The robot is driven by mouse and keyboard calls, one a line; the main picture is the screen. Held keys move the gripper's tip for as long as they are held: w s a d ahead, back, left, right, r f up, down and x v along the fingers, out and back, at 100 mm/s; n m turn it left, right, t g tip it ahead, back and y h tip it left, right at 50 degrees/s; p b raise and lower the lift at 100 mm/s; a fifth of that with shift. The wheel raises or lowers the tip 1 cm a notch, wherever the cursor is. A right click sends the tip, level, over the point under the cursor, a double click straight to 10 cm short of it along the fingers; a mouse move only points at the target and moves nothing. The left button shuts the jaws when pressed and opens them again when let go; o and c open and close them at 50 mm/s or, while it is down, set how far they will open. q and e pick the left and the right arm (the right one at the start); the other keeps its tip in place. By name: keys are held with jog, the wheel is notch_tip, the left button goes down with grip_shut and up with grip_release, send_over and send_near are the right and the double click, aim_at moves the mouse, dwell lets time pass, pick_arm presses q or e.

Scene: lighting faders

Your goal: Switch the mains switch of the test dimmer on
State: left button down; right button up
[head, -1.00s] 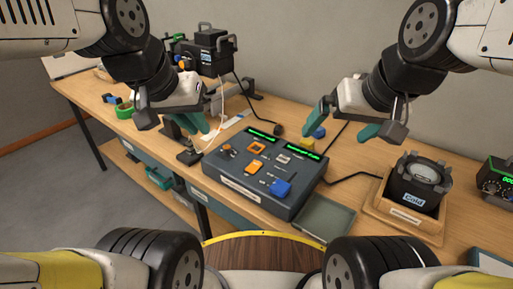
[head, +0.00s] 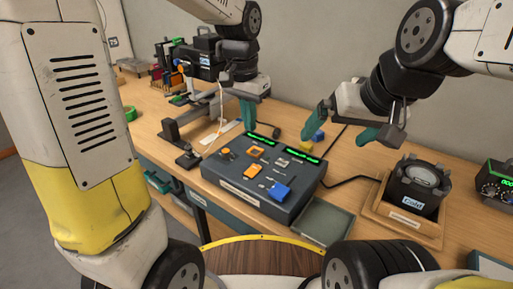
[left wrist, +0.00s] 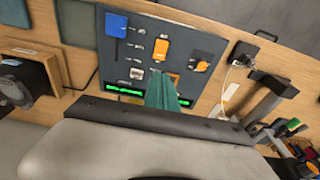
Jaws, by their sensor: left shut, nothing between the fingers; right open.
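The dark console (head: 235,187), which I take for the test dimmer, stands on the bench with two lit green displays. Its top carries an orange knob (head: 227,152), an orange square frame (head: 257,152), an orange block (head: 253,171), a blue part (head: 279,191) and several small grey controls. I cannot tell which is the mains switch. My left gripper (head: 247,126) is shut and empty over the console's back left part. In the left wrist view its green fingers (left wrist: 165,92) partly cover the orange frame (left wrist: 174,77). My right gripper (head: 335,137) is open and empty, right of the console's back.
A grey tray (head: 326,222) lies at the console's right front. A wooden holder (head: 400,227) with a black round device (head: 417,187) stands further right. A yellow block (head: 305,145) and a blue block (head: 318,135) lie behind the console. A small black box (head: 188,160) sits to its left.

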aim_at(256, 166)
pick_arm(q)
jog(key=shift+w+d+f, duration=0.15)
jog(key=shift+d, duration=0.05)
jog(key=f, duration=0.4)
jog(key=w+f, duration=0.1)
jog(key=f, duration=0.4)
jog(key=d+f, duration=0.1)
jog(key=f, duration=0.4)
jog(key=shift+w, duration=0.2)
jog(key=shift+f, duration=0.15)
